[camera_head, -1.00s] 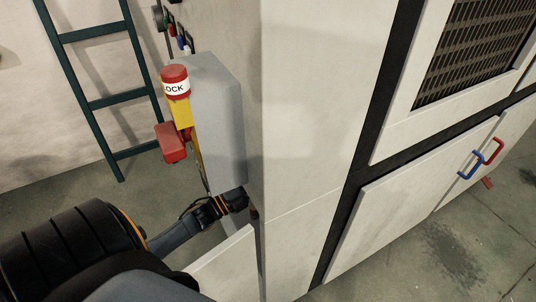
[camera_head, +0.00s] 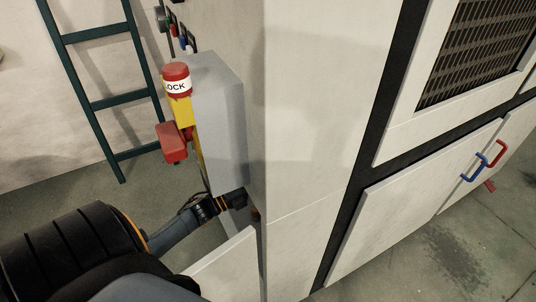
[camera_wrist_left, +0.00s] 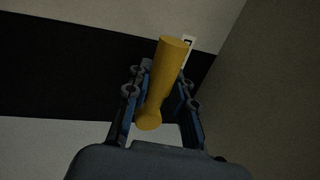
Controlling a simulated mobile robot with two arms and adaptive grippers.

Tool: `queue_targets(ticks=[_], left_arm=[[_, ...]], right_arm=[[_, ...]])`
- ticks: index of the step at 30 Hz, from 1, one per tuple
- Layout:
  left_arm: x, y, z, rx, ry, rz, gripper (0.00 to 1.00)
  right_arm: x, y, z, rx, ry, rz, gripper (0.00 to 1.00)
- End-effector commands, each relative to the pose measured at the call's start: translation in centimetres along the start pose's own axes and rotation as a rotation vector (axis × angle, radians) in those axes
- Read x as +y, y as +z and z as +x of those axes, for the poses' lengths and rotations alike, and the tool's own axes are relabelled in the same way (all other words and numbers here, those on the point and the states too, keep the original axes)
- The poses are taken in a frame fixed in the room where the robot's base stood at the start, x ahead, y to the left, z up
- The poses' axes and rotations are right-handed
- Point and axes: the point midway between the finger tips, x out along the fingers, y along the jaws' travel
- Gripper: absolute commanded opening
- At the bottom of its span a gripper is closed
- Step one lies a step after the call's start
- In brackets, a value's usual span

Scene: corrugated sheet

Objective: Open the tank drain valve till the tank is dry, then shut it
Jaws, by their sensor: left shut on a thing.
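A yellow lever (camera_wrist_left: 170,65), which I take for the drain valve handle, stands between the fingers of my left gripper (camera_wrist_left: 162,85) in the left wrist view. The gripper is shut on it, with a finger on each side. The lever's top end sticks out past the fingertips. The lever is hidden there. The tank and any flow of water cannot be made out. My right gripper is not in view.
The grey box (camera_head: 220,120) carries a red-topped lock (camera_head: 178,80) and a red block (camera_head: 172,143) just above my arm. The large pale cabinet (camera_head: 315,120) fills the middle. A dark green ladder (camera_head: 115,100) leans at the left. Blue (camera_head: 474,168) and red (camera_head: 497,154) handles are at right.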

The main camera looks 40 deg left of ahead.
Motion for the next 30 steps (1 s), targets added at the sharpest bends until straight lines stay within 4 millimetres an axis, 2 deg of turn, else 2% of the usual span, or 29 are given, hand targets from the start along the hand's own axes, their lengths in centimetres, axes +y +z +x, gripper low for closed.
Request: queue_targets(ticks=[2,3,6,15,19,30], left_arm=[[0.2,-0.1,-0.1,0.003,0.004,0.003,0.0],[0.2,-0.1,-0.1,0.003,0.004,0.003,0.28],[0.1,-0.1,-0.1,0.002,0.003,0.002,0.48],[0.1,0.0,-0.1,0.001,0.001,0.0,0.48],[0.1,0.0,-1.1,-0.001,0.003,0.0,0.48],[0.2,0.0,-8.6,-0.001,0.005,-0.001,0.48]], right_arm=[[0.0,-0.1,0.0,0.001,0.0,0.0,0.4],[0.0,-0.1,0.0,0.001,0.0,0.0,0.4],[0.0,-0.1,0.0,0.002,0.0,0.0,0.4],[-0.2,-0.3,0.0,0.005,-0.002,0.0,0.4],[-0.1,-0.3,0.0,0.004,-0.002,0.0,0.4],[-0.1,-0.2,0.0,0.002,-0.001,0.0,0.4]])
